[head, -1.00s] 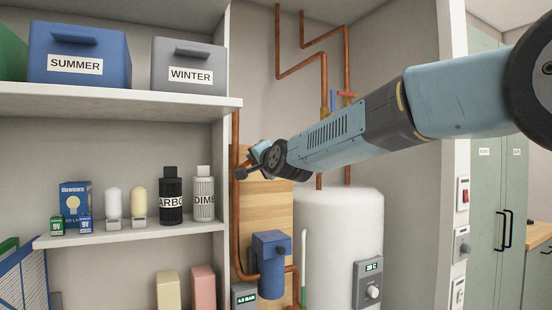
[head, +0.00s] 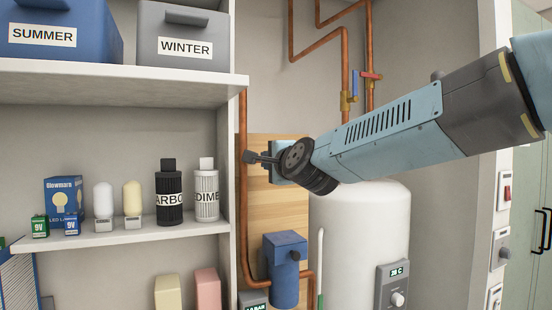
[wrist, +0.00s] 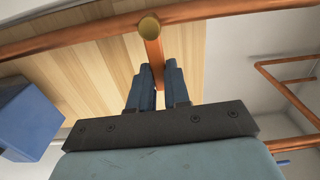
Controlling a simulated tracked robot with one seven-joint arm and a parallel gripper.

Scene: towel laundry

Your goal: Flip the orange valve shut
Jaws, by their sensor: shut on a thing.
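The orange valve handle (wrist: 154,64) shows in the wrist view as a short orange bar. It runs from a round brass end (wrist: 149,26) at the copper pipe down between my fingers. My gripper (wrist: 160,72) is shut on this handle, one dark blue finger on each side. In the head view my wrist hides the orange valve and most of the fingers, in front of the wooden board (head: 288,210).
A copper pipe (head: 243,180) runs upright beside the shelf edge (head: 226,150). A blue filter housing (head: 285,268) hangs below my wrist. A white tank (head: 360,230) stands to the right. Blue (head: 355,83) and red (head: 371,76) valve handles sit on pipes above it.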

